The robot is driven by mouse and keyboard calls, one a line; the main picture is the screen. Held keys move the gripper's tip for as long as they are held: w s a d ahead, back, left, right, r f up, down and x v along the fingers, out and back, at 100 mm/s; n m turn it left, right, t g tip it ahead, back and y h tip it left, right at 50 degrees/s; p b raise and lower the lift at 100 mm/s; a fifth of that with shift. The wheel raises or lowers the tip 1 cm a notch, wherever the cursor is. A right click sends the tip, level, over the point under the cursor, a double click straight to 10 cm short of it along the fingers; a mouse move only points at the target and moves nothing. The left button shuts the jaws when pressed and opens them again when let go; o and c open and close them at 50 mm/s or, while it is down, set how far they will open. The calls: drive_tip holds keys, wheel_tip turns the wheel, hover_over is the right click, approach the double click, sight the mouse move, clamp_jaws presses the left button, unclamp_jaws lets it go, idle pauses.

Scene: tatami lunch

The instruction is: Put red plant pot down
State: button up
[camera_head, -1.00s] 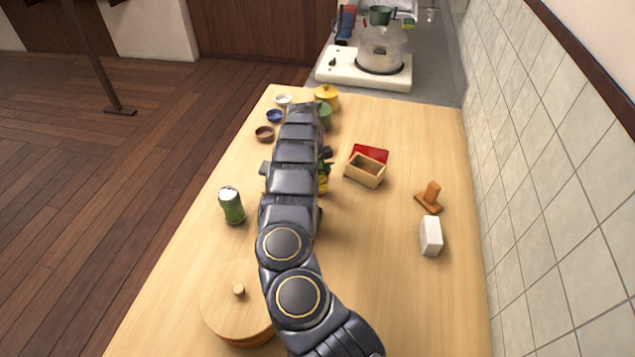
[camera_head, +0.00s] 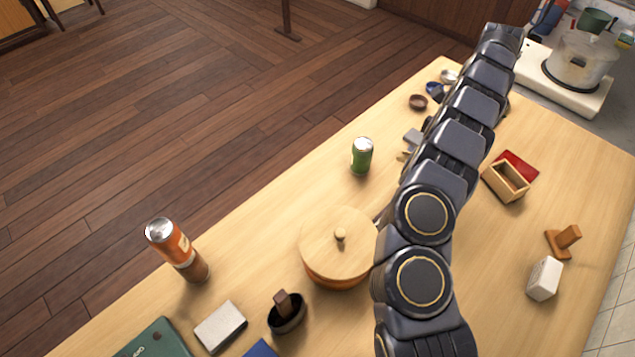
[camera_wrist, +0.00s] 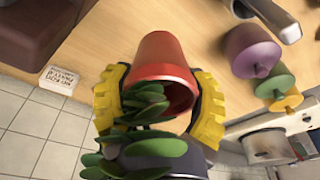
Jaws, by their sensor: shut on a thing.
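The red plant pot (camera_wrist: 162,58) is in the wrist view, with green leaves (camera_wrist: 150,135) sticking out of its open end towards the bottom of the picture. My gripper (camera_wrist: 160,92) is shut on the pot, with a yellow-padded finger on each side of it. The wooden table (camera_wrist: 200,18) shows behind the pot in the wrist view. I cannot tell whether the pot touches it. In the head view my arm hides the pot. A small yellow and grey part, seemingly of my gripper, shows at the arm's left edge above the table.
A green can (camera_head: 362,157) and a wood-lidded pot (camera_head: 338,250) stand left of my arm. A wooden box (camera_head: 505,182), a brown wooden piece (camera_head: 563,242) and a white block (camera_head: 543,279) are to its right. Purple (camera_wrist: 250,50) and green (camera_wrist: 272,86) lidded pots show in the wrist view.

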wheel_tip(320, 180, up, 11)
drive_tip(key=a+r+n+t, duration=0.1)
drive_tip(key=a+r+n, duration=0.2)
drive_tip(key=a+n, duration=1.45)
drive_tip(key=s+a+f+t+y, duration=0.1)
drive_tip(key=s+a+f, duration=0.1)
drive_tip(key=s+a, duration=1.45)
drive_tip(key=shift+m, duration=0.25)
wheel_tip(320, 180, down, 12)
drive_tip(key=shift+r, duration=0.25)
drive_tip(key=w+a+f, duration=0.1)
drive_tip(key=w+f, duration=0.2)
drive_tip(key=w, duration=0.1)
drive_tip(key=w+a+f, duration=0.1)
drive_tip(key=w+f, duration=0.2)
drive_tip(key=w, duration=0.1)
drive_tip(key=w+a+f, duration=0.1)
drive_tip(key=w+f, duration=0.2)
drive_tip(key=w, duration=0.1)
drive_tip(key=shift+w+a, duration=0.1)
drive_tip(key=shift+a, duration=0.15)
drive_tip(key=shift+w+a+f, duration=0.15)
drive_tip(key=shift+w+f, duration=0.35)
drive_tip(key=shift+f, duration=1.45)
drive_tip(key=shift+f, duration=0.1)
